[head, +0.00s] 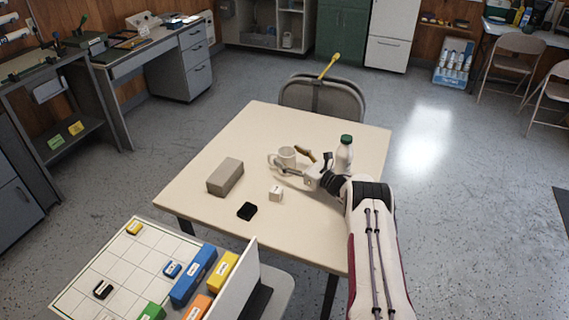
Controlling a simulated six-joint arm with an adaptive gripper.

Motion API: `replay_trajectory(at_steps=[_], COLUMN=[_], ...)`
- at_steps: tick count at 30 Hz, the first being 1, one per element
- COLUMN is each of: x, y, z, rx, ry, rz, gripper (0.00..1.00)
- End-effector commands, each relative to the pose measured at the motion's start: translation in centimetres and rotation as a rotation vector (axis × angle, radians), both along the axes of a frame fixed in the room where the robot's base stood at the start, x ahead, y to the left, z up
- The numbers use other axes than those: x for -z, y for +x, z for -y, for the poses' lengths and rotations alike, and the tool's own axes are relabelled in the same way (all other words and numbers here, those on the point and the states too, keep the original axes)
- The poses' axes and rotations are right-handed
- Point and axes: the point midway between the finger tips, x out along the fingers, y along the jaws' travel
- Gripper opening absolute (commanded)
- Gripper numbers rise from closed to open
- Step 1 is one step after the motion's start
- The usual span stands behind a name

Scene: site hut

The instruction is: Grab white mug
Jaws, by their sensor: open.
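The white mug (287,154) stands upright on the cream table (240,137), near its middle. Its handle points left. My gripper (290,172) reaches in from the right, low over the table, at the near side of the mug. The jaws are open, and part of the gripper overlaps the mug's lower front in this view. I cannot tell whether a finger touches the mug.
A white bottle with a green cap (344,152) stands right of the gripper. A brown object (306,153) is close behind it. A grey block (225,177), a white cube (275,195) and a black piece (247,211) lie nearer. A folding chair (322,97) stands behind.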

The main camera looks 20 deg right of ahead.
Motion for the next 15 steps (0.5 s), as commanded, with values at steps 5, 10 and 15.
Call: replay_trajectory(at_steps=[5, 10, 15], x=[0.01, 0.01, 0.01], y=[0.58, 0.66, 0.65], z=[-0.31, -0.34, -0.34], rx=[-0.001, 0.000, 0.000], ry=[0.001, 0.001, 0.001], rz=[0.001, 0.000, 0.000], gripper=[0.67, 0.67, 0.67])
